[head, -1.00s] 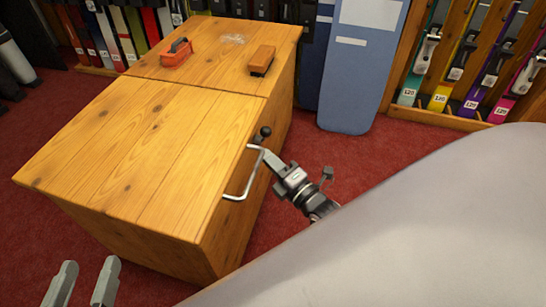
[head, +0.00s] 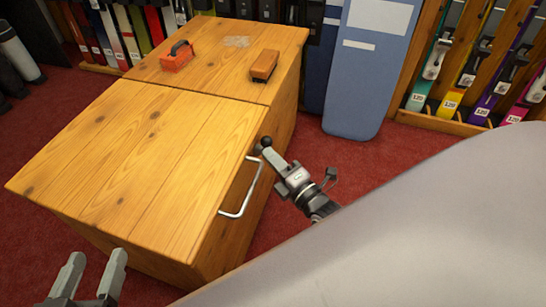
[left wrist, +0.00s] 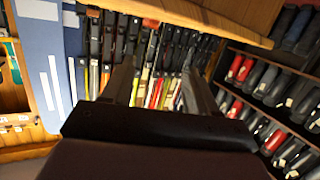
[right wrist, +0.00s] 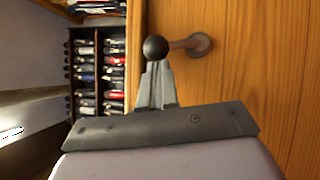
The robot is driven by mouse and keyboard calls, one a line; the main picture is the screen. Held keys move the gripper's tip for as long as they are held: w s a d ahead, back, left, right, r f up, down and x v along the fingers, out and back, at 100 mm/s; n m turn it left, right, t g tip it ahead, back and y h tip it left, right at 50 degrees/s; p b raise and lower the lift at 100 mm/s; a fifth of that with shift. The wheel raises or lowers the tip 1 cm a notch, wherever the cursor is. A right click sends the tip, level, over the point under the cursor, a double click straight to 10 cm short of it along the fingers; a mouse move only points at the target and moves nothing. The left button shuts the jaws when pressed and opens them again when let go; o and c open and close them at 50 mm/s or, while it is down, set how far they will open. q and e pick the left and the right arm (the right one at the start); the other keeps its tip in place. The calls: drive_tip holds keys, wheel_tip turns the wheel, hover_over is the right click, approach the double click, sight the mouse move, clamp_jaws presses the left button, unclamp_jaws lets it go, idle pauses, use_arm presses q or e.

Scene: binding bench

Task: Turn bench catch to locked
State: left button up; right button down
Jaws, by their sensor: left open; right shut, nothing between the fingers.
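The bench catch is a dark round knob (right wrist: 155,48) on a short stem (right wrist: 184,43), coming out of a round base on the wooden side of the bench (head: 150,160). In the head view the knob (head: 266,142) shows by the bench's right side, above the metal handle (head: 241,190). My right gripper (right wrist: 156,68) is shut and empty, its fingertips right at the knob; whether they touch it I cannot tell. My left gripper (head: 95,262) is open and empty at the lower left, in front of the bench; its fingers also show in the left wrist view (left wrist: 152,88).
An orange tool (head: 176,62) and an orange-brown block brush (head: 264,66) lie on the bench's far top. A blue board (head: 362,80) and a ski rack (head: 450,125) stand behind. Red carpet lies open right of the bench.

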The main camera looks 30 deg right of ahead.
drive_tip(key=p, duration=0.2)
drive_tip(key=r+m+p, duration=0.1)
drive_tip(key=shift+w+d+r+g+p, duration=0.15)
drive_tip(key=shift+w+d+g+p, duration=0.05)
drive_tip(key=shift+g+p, duration=0.2)
drive_tip(key=shift+w+d+r+m+p, duration=0.2)
drive_tip(key=shift+m+p, duration=0.3)
drive_tip(key=shift+p, duration=0.5)
drive_tip(key=shift+w+d+r+m+g+p, duration=0.1)
drive_tip(key=shift+w+d+m+g+p, duration=0.15)
drive_tip(key=shift+g+p, duration=0.4)
use_arm(q)
drive_tip(key=d+g, duration=0.1)
drive_tip(key=w+d+n+g, duration=0.1)
drive_tip(key=shift+d+r+n, duration=0.2)
drive_tip(key=shift+d+n, duration=0.1)
drive_tip(key=shift+d, duration=0.1)
use_arm(e)
drive_tip(key=shift+w+d, duration=0.15)
drive_tip(key=shift+d, duration=0.05)
use_arm(q)
drive_tip(key=shift+p, duration=0.3)
